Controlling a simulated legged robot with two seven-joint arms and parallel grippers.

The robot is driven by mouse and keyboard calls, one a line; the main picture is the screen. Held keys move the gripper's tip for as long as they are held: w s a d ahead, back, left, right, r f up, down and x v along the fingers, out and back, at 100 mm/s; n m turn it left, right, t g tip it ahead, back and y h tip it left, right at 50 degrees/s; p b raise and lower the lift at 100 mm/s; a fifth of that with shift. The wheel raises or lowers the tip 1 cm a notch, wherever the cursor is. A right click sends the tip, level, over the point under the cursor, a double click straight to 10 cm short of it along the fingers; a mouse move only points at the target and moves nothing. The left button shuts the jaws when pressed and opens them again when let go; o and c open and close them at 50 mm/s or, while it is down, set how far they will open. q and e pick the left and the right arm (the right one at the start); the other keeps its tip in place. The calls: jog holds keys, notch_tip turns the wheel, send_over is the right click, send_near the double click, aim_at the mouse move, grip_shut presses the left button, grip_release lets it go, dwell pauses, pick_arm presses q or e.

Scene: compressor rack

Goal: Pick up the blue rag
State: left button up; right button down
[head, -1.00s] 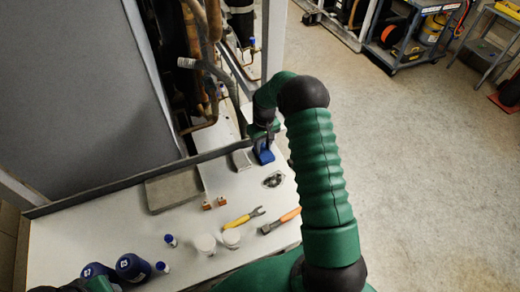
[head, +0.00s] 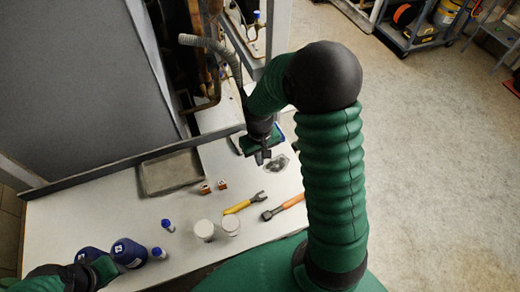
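The blue rag (head: 281,131) is mostly hidden behind my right gripper in the head view. Only a little blue shows at the gripper's edge, near the far right end of the white table. My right gripper (head: 262,157) points down over that spot. I cannot tell whether its fingers are apart or closed, or whether they touch the rag. My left gripper (head: 98,272) is at the lower left, beside the dark blue bottles, and its fingers are not clear.
A dark coil (head: 277,164) lies near my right gripper. Pipes (head: 215,75) stand behind.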

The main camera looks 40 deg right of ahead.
jog(key=shift+s+d, duration=0.2)
jog(key=c, duration=1.9)
grip_release()
jog(key=shift+a, duration=0.45)
jog(key=o, duration=0.5)
jog(key=shift+a+r, duration=0.15)
jog(key=shift+a, duration=0.05)
jog(key=o, duration=0.5)
jog(key=shift+d, duration=0.15)
jog(key=o, duration=0.5)
jog(key=shift+d, duration=0.35)
jog(key=shift+c, duration=0.2)
jog(key=shift+a, duration=0.15)
